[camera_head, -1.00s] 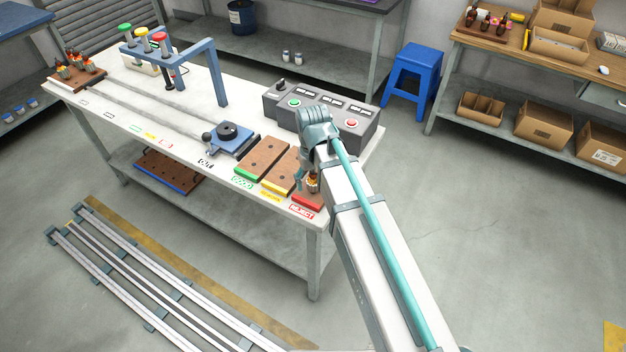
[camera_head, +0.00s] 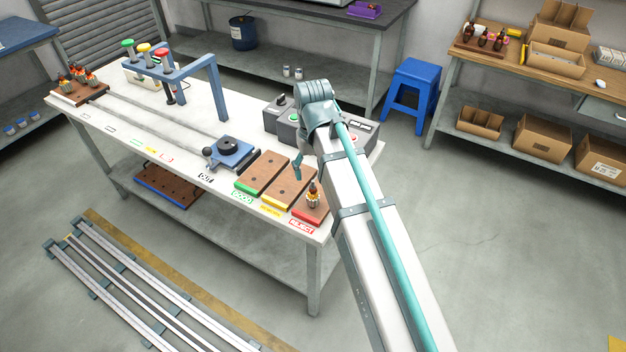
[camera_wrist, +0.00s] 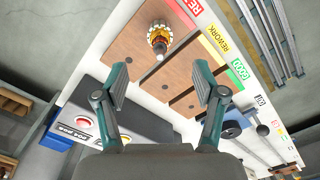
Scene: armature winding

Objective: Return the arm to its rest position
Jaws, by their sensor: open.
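My gripper (camera_wrist: 162,92) is open and empty in the wrist view, with its two fingers spread above the bench. In the head view my gripper (camera_head: 299,168) hangs over the board with the yellow edge, partly hidden by my arm. An armature (camera_head: 313,194) stands upright on the reject board (camera_head: 318,212), apart from the gripper. The armature also shows in the wrist view (camera_wrist: 160,38), beyond the fingertips. My arm reaches in from the lower right.
The control box (camera_head: 284,128) stands behind the gripper, partly hidden by my arm. Green-edged (camera_head: 262,172) and yellow-edged (camera_head: 288,186) boards look empty. A blue fixture (camera_head: 232,152) and a blue gantry (camera_head: 214,85) stand further left. A blue stool (camera_head: 412,90) is on the floor behind.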

